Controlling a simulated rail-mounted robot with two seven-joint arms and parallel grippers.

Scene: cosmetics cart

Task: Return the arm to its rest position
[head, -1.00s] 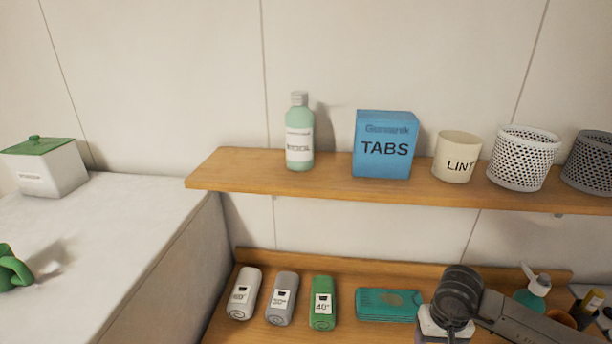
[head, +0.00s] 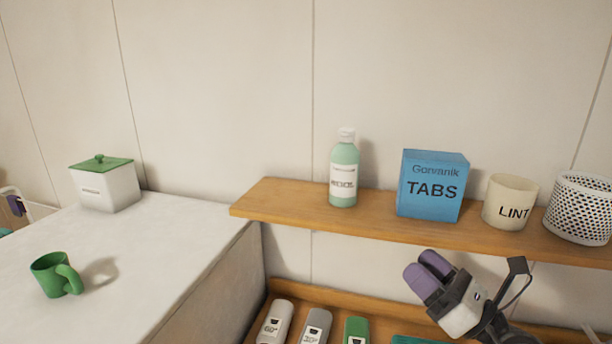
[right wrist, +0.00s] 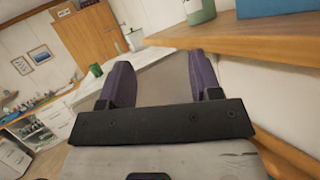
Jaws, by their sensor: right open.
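My right gripper (head: 428,273) is in the head view at the lower right, below the front of the wooden shelf (head: 290,205). Its two purple fingers point up and left. In the right wrist view its fingers (right wrist: 162,82) stand wide apart with nothing between them. It is open and empty. My left gripper is in neither view.
On the shelf stand a green bottle (head: 344,172), a blue TABS box (head: 432,187), a LINT cup (head: 509,203) and a white perforated basket (head: 577,212). Below are white (head: 276,322), grey (head: 315,326) and green (head: 356,330) containers. A green mug (head: 52,276) and lidded box (head: 106,188) stand on the white counter (head: 150,250).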

